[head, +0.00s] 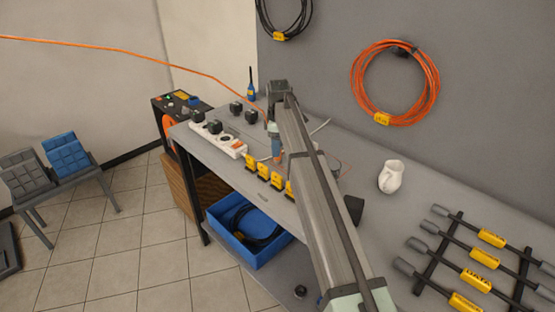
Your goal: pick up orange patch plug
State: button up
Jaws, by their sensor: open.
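A small orange piece (249,157), which may be the orange patch plug, shows on the workbench between the white power strip and my wrist. It is too small to make out its shape. My arm reaches over the bench and bends down at its far end. My gripper (277,158) is low over the bench just right of the orange piece, behind the yellow-tagged blocks. Its fingers are small and partly hidden by my arm, and nothing shows held in them. It is open.
A white power strip (219,140) and several black adapters lie left of my gripper. Yellow-tagged blocks (263,171) line the front edge. An orange cable (120,50) hangs across the left. A white jug (391,176) and a cable rack (440,252) stand right.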

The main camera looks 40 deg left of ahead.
jog(key=f, duration=0.5)
jog(key=shift+a, duration=0.2)
jog(key=shift+w, duration=0.1)
jog(key=shift+r, duration=0.1)
grip_shut()
